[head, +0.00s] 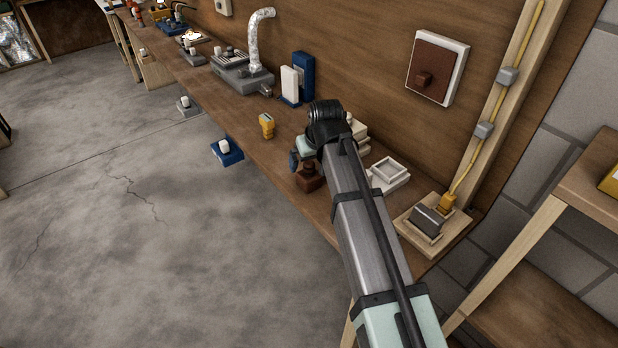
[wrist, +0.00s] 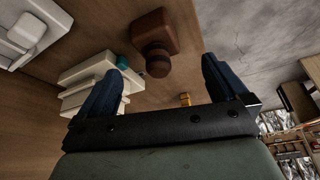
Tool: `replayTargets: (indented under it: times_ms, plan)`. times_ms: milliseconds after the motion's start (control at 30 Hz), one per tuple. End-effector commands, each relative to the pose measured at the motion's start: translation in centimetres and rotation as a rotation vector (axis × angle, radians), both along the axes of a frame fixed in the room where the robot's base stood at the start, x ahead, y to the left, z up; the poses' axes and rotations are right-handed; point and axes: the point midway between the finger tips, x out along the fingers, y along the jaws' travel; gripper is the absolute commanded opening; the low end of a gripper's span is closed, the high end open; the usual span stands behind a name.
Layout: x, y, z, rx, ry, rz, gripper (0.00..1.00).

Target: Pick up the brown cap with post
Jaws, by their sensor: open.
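The brown cap with post (head: 309,180) sits on the wooden workbench near its front edge, partly hidden by my arm in the head view. In the wrist view, the cap (wrist: 154,32) shows a square base and a rounded, ridged post pointing toward my gripper. My gripper (wrist: 166,68) is open, with dark blue fingers spread to either side of the post's line. The post lies in front of the gap, nearer the left finger, and nothing is held. In the head view, my gripper (head: 298,158) is just above and behind the cap, largely hidden by my wrist.
Stacked cream blocks (wrist: 88,84) lie beside the left finger. A white square tray (head: 389,174) and a grey switch on a wooden board (head: 433,226) stand to the right. A yellow item (head: 266,125) stands left. A brown panel (head: 431,68) hangs on the wall.

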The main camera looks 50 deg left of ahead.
Motion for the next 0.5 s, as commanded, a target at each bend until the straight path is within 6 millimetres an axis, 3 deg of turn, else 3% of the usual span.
replayTargets:
  times_ms: [100,500]
  plan:
    - [0.1,0.5,-1.2,-0.001,0.001,0.000,1.00]
    - [0.6,1.7,-3.1,-0.002,0.001,0.000,1.00]
